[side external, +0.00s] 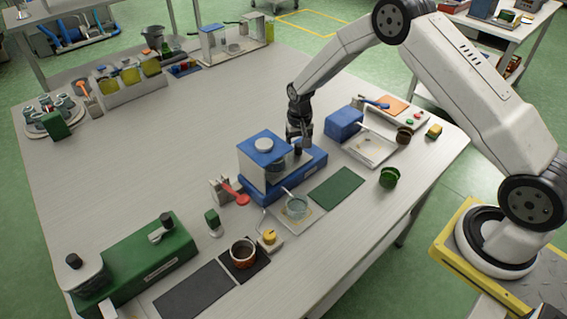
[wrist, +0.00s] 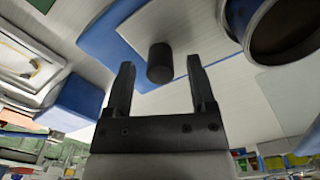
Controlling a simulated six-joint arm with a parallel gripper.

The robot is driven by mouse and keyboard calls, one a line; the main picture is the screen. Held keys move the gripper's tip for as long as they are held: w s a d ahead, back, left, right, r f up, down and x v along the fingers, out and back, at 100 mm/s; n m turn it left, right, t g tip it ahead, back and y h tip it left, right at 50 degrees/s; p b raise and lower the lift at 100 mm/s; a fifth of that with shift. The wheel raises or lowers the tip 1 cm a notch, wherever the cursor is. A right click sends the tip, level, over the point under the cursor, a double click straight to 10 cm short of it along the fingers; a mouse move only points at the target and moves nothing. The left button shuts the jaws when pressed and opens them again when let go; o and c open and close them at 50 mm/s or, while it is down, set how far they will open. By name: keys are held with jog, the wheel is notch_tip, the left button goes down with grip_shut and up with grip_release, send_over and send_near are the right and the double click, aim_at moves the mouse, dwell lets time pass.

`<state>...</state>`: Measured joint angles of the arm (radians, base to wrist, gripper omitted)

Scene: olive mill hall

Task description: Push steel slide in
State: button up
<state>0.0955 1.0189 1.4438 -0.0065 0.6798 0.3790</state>
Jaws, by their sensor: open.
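My gripper (side external: 300,138) is open, pointing down at the right end of a blue-based device (side external: 262,188) with a steel box and blue lid. A black upright knob (side external: 298,151) stands on that end, just below my fingers. In the wrist view the knob (wrist: 160,63) appears between my two separated fingers (wrist: 161,72), with gaps on both sides. A pale metal-looking surface and blue base (wrist: 118,38) lie around it. A green device (side external: 140,262) at front left has a pale steel piece (side external: 88,283) with a black knob at its left end. Which piece is the slide is unclear.
A blue block (side external: 345,123) and white tray (side external: 371,147) stand right of my gripper. A glass dish (side external: 296,207), green mat (side external: 336,188) and dark green cup (side external: 389,177) lie in front. The table's left middle (side external: 150,150) is clear.

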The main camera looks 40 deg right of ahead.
jog(key=shift+r, duration=3.5)
jog(key=m, duration=0.2)
jog(key=d+m+y, duration=0.1)
jog(key=shift+s+f+m, duration=0.25)
jog(key=shift+f+m, duration=0.05)
jog(key=shift+m, duration=0.1)
jog(key=m, duration=0.2)
jog(key=m+y, duration=0.1)
jog(key=m, duration=0.1)
jog(key=shift+s+d+f, duration=0.1)
jog(key=shift+d, duration=0.3)
jog(key=m+y, duration=0.1)
jog(key=m, duration=0.2)
jog(key=d+m+y, duration=0.1)
jog(key=m, duration=0.2)
jog(key=shift+d+m+t+y, duration=0.1)
jog(key=shift+m+t+y, duration=0.2)
jog(key=shift+x, duration=3.85)
